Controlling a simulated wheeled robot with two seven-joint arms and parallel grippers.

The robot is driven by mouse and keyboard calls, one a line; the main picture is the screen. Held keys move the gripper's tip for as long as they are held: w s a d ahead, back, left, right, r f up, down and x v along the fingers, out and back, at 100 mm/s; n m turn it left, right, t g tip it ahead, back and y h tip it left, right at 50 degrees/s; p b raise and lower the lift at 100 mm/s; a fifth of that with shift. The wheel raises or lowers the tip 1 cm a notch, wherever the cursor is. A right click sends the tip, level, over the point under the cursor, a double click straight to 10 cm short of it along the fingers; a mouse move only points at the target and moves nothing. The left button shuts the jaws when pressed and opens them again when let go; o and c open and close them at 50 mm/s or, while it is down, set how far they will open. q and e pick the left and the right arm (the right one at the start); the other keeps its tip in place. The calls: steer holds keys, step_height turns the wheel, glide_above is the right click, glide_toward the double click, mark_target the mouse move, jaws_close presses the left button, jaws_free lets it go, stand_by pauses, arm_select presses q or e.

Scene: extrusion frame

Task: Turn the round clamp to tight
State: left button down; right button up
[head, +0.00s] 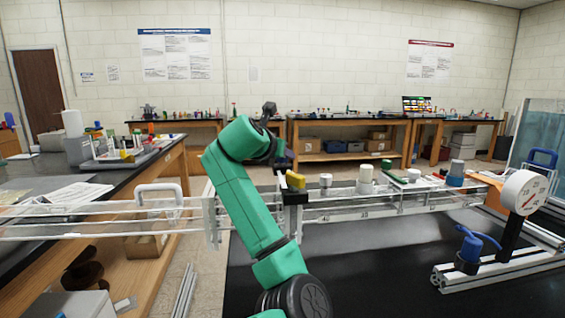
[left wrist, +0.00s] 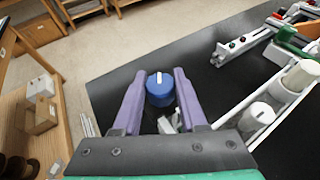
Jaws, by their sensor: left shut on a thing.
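The round clamp shows in the left wrist view as a blue round knob (left wrist: 159,97) with a white line across its top, the line running nearly up and down the picture. My left gripper (left wrist: 160,76) has its two purple fingers on either side of the knob and is shut on it. A small grey bracket lies between the fingers below the knob. In the head view my green left arm rises through the middle; its fingertips and the held knob cannot be made out there. My right gripper is in neither view.
A clear-sided rail frame (head: 340,209) runs across, carrying a yellow piece (head: 295,180) and white knobs. A round dial (head: 521,192) and a blue fitting (head: 470,247) stand at the right. The black tabletop (head: 370,275) in front is mostly bare.

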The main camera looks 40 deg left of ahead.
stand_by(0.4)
arm_select(q)
steer(key=shift+c, duration=2.2)
jaws_free()
steer(key=shift+s, duration=0.1)
steer(key=shift+s+d+r, duration=0.2)
steer(key=shift+s, duration=0.15)
steer(key=b+v, duration=0.2)
steer(key=v, duration=1.1)
steer(key=shift+s+r, duration=0.15)
steer(key=shift+s, duration=0.2)
